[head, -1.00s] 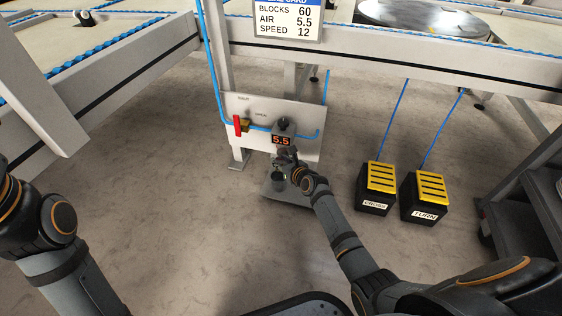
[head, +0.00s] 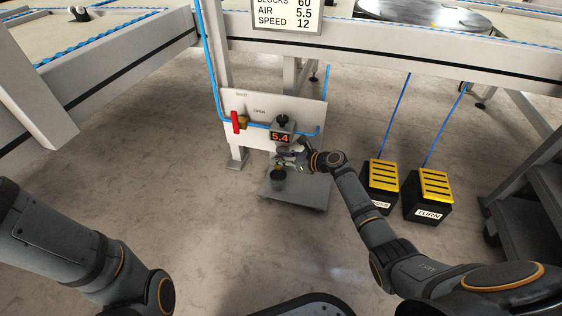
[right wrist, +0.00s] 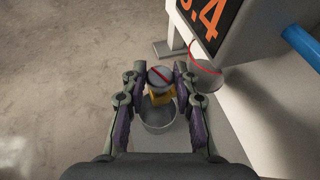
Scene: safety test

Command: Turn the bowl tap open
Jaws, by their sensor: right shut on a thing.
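The bowl tap (right wrist: 160,76) appears in the right wrist view as a round grey knob with a red stripe, with yellow metal beneath it. My right gripper (right wrist: 159,80) has one finger on each side of this knob and is shut on it. In the head view the right gripper (head: 286,157) is below the lit display (head: 281,137), which reads 5.4, and hides most of the tap. A grey bowl with a red line (right wrist: 207,76) hangs under the display housing. My left arm shows at the left of the head view, but its gripper is out of frame.
A grey cup (right wrist: 158,117) stands below the tap on a base plate (head: 300,195). A red lever (head: 235,122) is on the white panel (head: 309,144) to the left. Two black and yellow pedals (head: 432,185) stand on the floor at the right.

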